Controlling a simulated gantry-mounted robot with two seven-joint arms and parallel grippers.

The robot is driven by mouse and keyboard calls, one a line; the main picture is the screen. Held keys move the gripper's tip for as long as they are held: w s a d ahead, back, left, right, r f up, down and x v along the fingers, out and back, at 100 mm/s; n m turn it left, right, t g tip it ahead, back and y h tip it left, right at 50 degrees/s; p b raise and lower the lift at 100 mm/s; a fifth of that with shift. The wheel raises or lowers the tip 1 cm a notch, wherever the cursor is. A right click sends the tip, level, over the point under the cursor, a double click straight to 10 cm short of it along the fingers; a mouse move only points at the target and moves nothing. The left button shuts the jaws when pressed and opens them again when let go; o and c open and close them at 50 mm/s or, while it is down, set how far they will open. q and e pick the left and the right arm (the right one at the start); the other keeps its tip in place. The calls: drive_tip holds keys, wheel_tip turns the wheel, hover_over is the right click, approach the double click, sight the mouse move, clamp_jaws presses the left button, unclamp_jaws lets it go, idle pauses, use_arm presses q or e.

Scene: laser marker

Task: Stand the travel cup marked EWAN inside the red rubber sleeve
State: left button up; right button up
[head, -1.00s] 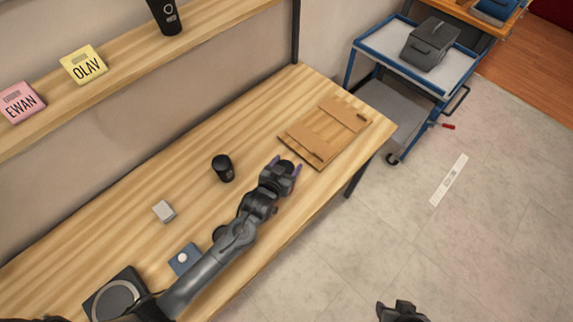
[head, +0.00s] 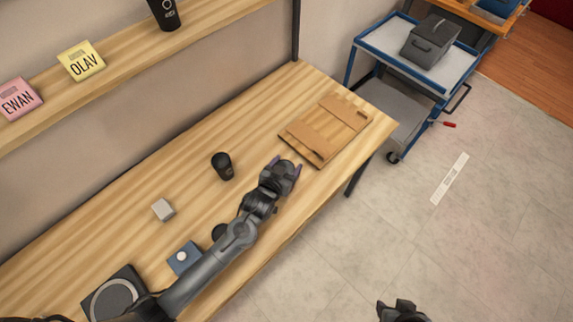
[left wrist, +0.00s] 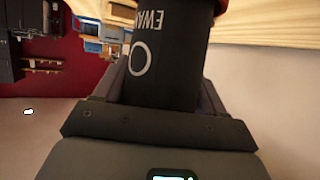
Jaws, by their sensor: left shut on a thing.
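My left gripper (head: 283,168) is shut on a black travel cup above the table's front edge. In the left wrist view the cup (left wrist: 165,60) fills the middle between the fingers; EWAN and a ring mark show on its side. A strip of red (left wrist: 222,6) shows at the cup's far end, at the top edge of that view. It may be the red rubber sleeve; I cannot tell whether the cup is inside it. In the head view my arm hides that place. My right gripper (head: 402,311) shows at the bottom edge, away from the table; its fingers are unclear.
Another black cup (head: 222,166) stands on the table (head: 130,200), left of my left gripper. A grey block (head: 163,209), a blue block (head: 184,258) and a dark round-topped device (head: 114,297) lie leftward. A wooden board (head: 326,130) lies right. The shelf holds a pink EWAN card (head: 19,100).

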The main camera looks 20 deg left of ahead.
use_arm(q)
drive_tip(key=shift+f+b, duration=0.6)
drive_tip(key=shift+f, duration=0.6)
drive_tip(key=o, duration=0.8)
wheel_tip(320, 180, up, 5)
drive_tip(key=p, duration=0.5)
drive_tip(key=shift+f, duration=0.1)
drive_tip(key=shift+r+p, duration=1.65)
drive_tip(key=shift+p, duration=0.05)
